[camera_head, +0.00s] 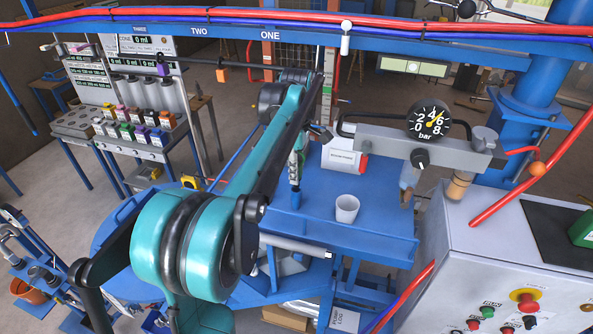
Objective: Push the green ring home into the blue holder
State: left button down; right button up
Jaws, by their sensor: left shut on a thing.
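My left arm reaches in from the bottom left, over the blue table (375,240), and bends down at its far end. My left gripper (295,180) is small in the picture, pointing down, and shut. A small blue piece (296,199), which looks like the blue holder, stands upright on the table directly below the fingers. The green ring cannot be made out clearly; it seems to be between the fingers, largely hidden by them. I cannot tell whether it touches the holder or how deep it sits. My right gripper is not in view.
A white cup (347,209) stands right of the gripper. A white and red canister (344,157) lies behind it. A pressure gauge (429,120) on a grey bar is to the right, above a control cabinet (470,290). A blue rail (200,30) with red hoses crosses overhead.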

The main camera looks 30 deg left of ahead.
aim_at(297, 186)
pick_arm(q)
jog(key=shift+f+b, duration=1.35)
jog(key=shift+f, duration=0.65)
jog(key=c, duration=1.2)
grip_release()
notch_tip(297, 186, up, 12)
jog(key=shift+r, duration=0.1)
jog(key=shift+s+d+m, duration=0.15)
jog(key=shift+d+m, duration=0.15)
jog(key=s+d+f+m+t, duration=0.4)
jog(key=s+d+f+m, duration=0.3)
jog(key=s+f+m, duration=0.25)
jog(key=s+d+f+m+t, duration=0.3)
jog(key=s+d+f+m, duration=0.55)
jog(key=f+m, duration=0.2)
jog(key=f+b, duration=1.1)
jog(key=f, duration=0.1)
jog(key=f+b, duration=1.1)
jog(key=b, duration=0.1)
jog(key=f+b, duration=1.2)
jog(key=shift+s+a+f, duration=0.3)
jog(key=shift+s+a, duration=0.05)
